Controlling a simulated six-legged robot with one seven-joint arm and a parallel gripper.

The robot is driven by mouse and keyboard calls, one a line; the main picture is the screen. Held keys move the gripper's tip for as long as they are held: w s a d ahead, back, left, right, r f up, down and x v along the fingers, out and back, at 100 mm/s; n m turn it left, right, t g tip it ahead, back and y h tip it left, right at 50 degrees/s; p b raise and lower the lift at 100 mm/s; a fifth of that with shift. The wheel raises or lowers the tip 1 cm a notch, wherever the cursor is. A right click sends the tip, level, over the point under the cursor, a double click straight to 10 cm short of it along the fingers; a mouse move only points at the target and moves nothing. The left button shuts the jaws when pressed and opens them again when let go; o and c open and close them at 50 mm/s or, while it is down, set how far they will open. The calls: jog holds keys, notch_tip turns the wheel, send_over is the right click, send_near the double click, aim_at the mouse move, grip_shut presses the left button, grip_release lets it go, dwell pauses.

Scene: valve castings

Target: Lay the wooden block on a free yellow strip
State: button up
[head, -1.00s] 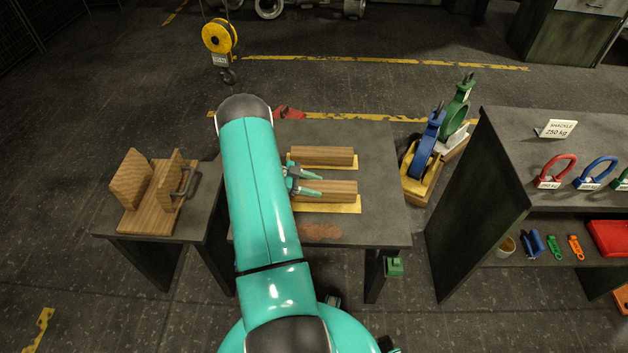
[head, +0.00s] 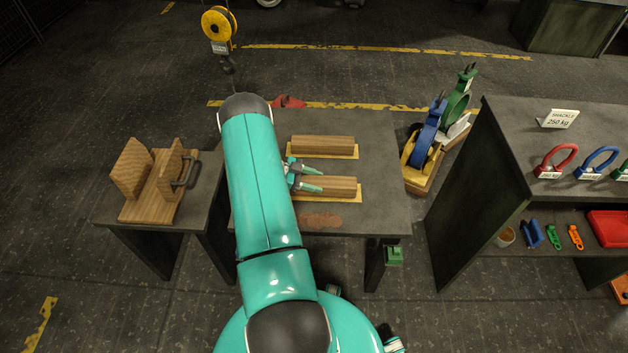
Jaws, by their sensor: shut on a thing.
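A wooden block (head: 338,188) is at the near yellow strip (head: 340,199) on the dark table. It lies over that strip, whose front edge shows; whether it rests fully on it I cannot tell. My gripper (head: 316,180) is shut on this block at its left part, with its teal fingers at the block's far and near sides. A second wooden block (head: 322,145) lies on the far yellow strip (head: 345,155), apart from my gripper. My arm hides the left part of the table.
A wooden stand (head: 150,205) with upright boards and a dark handle is on a side table at left. Blue (head: 428,130) and green lifting pieces stand behind right. A shelf with shackles (head: 556,160) is at right. A yellow hoist (head: 218,25) hangs at back left. Reddish patch (head: 320,220) on the table front.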

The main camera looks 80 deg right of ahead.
jog(key=shift+f, duration=0.15)
jog(key=o, duration=1.3)
jog(key=shift+o, duration=0.2)
jog(key=v, duration=1.4)
jog(key=shift+d, duration=0.1)
